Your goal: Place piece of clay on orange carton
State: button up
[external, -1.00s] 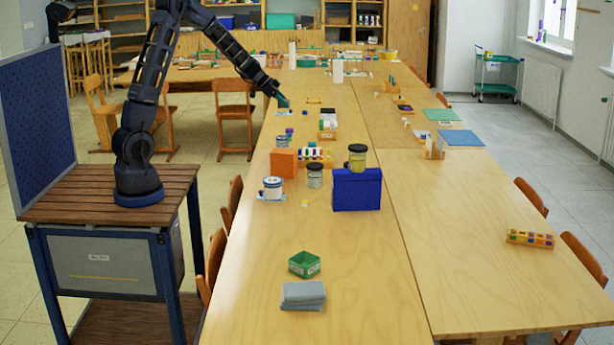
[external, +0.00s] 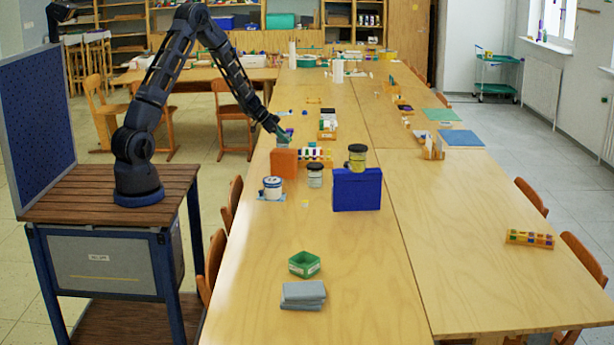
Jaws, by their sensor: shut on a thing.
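The orange carton (external: 284,163) stands upright on the long wooden table, left of centre, near the table's left edge. My gripper (external: 284,138) reaches over the table from the left and points down. It appears just above or slightly behind the carton's top; I cannot tell the exact gap. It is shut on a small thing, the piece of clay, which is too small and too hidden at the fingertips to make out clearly.
The front table is mostly clear around a green tray (external: 304,265).

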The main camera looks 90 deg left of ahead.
aim_at(284, 151)
jog(key=shift+f, duration=1.85)
jog(key=shift+f, duration=0.2)
jog(key=o, duration=1.1)
